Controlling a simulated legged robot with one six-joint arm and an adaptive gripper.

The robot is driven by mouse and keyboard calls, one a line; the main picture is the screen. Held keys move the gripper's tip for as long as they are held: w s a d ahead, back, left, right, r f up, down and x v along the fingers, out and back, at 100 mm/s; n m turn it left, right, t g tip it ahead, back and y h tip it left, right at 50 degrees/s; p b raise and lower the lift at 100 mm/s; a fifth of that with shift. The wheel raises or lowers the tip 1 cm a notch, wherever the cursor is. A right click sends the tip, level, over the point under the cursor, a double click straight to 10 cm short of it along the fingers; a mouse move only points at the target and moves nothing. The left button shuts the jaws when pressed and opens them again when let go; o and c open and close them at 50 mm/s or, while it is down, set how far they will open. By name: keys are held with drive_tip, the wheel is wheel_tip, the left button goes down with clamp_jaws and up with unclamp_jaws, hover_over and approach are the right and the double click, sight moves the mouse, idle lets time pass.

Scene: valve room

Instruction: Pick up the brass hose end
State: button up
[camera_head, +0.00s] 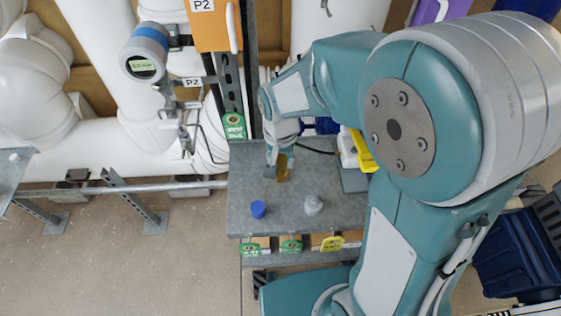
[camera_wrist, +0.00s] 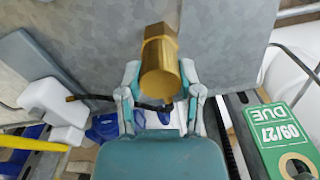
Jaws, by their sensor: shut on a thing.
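The brass hose end (camera_wrist: 160,68) is a gold-coloured fitting with a hexagonal part and a round barrel. It sits between the two fingers of my gripper (camera_wrist: 160,92) in the wrist view, and the fingers are shut on it. In the head view the brass hose end (camera_head: 283,168) shows small at my gripper (camera_head: 275,165), over the back part of the grey metal table (camera_head: 240,205). I cannot tell whether it touches the table top.
A blue cap (camera_head: 258,209) and a grey fitting (camera_head: 313,205) stand towards the table's front. A white and yellow bottle (camera_head: 362,150) stands at the back right. A green tag (camera_head: 234,125) hangs behind the table. A metal rail (camera_head: 130,189) runs to the left.

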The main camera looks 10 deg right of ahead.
sight(280, 158)
drive_tip(key=shift+r, duration=0.4)
wheel_tip(280, 158, up, 2)
drive_tip(key=shift+r, duration=0.25)
drive_tip(key=s+d+r, duration=0.3)
drive_tip(key=s+r, duration=0.6)
drive_tip(key=s, duration=0.4)
drive_tip(key=shift+s+r, duration=0.35)
drive_tip(key=shift+s, duration=0.05)
drive_tip(key=o, duration=0.4)
drive_tip(key=c, duration=0.4)
